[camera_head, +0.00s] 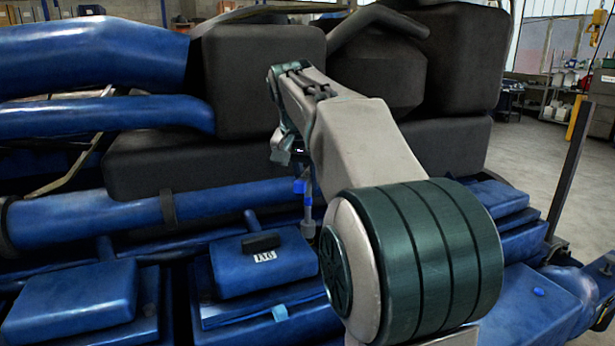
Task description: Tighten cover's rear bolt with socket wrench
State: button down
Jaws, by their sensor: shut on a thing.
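My gripper (290,160) is in the middle of the view, partly hidden by my own forearm. It is shut on the socket wrench (307,200), which has a blue upper part and a grey shaft pointing down. The wrench's lower end is just right of a blue cover (230,270) with a black handle on top and a small white label. Whether its tip touches a bolt cannot be told. The rear bolt is not clearly visible; my arm hides the area to the right.
Other blue covers (75,300) line the engine's front. A blue pipe (100,217) runs behind them. Large black housings (262,75) rise behind my gripper. A dark upright post (568,170) stands at the right, with open floor beyond.

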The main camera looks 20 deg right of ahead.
jog(key=shift+d+r+n+t+y+p, duration=0.1)
jog(key=shift+n+t+y+p, duration=0.35)
jog(key=shift+n, duration=1.3)
jog(key=shift+n+t+y+p, duration=0.15)
jog(key=shift+n+y, duration=0.6)
jog(key=shift+n, duration=1)
jog(key=shift+n+y+p, duration=0.55)
jog(key=shift+n+y, duration=0.25)
jog(key=shift+n, duration=1.2)
jog(key=shift+n+g+y, duration=0.3)
jog(key=shift+n+y, duration=0.3)
jog(key=shift+n, duration=0.8)
jog(key=n+g+y, duration=0.1)
jog(key=n, duration=0.5)
jog(key=shift+d+g+y, duration=0.1)
jog(key=shift+g+y, duration=0.3)
jog(key=n+g, duration=0.2)
jog(key=n, duration=0.4)
